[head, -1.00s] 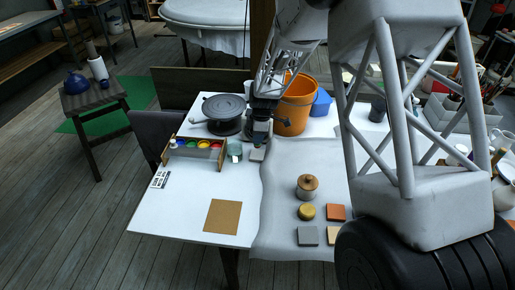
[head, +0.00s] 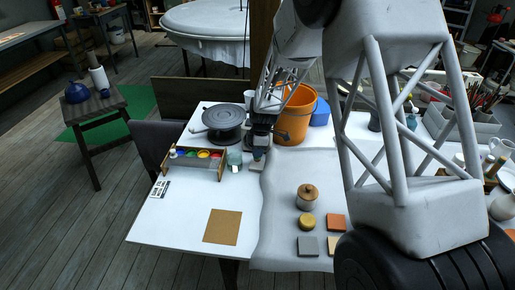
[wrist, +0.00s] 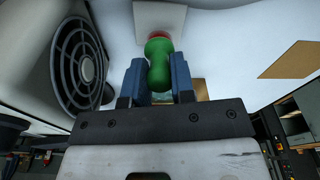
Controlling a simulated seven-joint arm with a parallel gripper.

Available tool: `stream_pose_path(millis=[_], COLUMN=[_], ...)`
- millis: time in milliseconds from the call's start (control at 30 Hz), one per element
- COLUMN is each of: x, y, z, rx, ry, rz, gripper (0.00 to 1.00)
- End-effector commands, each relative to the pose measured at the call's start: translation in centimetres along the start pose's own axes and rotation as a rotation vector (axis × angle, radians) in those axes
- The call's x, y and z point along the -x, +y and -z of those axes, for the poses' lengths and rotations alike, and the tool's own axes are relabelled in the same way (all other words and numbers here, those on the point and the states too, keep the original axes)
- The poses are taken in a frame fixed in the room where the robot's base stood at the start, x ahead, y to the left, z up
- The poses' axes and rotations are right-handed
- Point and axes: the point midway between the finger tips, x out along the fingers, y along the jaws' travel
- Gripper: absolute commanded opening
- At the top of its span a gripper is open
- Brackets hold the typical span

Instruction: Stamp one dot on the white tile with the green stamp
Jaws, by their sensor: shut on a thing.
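My gripper (wrist: 157,78) is shut on the green stamp (wrist: 158,60), with one blue finger on each side of it in the wrist view. The stamp's far end shows a reddish rim and overlaps the near edge of a pale square tile (wrist: 160,17). I cannot tell whether the two touch. In the head view my gripper (head: 259,153) points down beside the glass jar (head: 234,157), just behind a small pale square that seems to be the tile (head: 257,167). The stamp is mostly hidden there.
A dark round turntable (head: 222,118) and an orange bucket (head: 298,118) stand behind. A brown board (head: 222,227) and several coloured tiles lie nearer.

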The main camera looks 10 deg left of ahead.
Motion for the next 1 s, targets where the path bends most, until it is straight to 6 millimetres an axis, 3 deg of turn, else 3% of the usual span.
stream_pose_path(millis=[400, 1000], x=[-1.4, -1.7], y=[0.0, 0.0], z=[-0.2, -0.2], rx=[-0.001, 0.0], ry=[0.0, 0.0], rz=[0.001, 0.001], gripper=[0.01, 0.01])
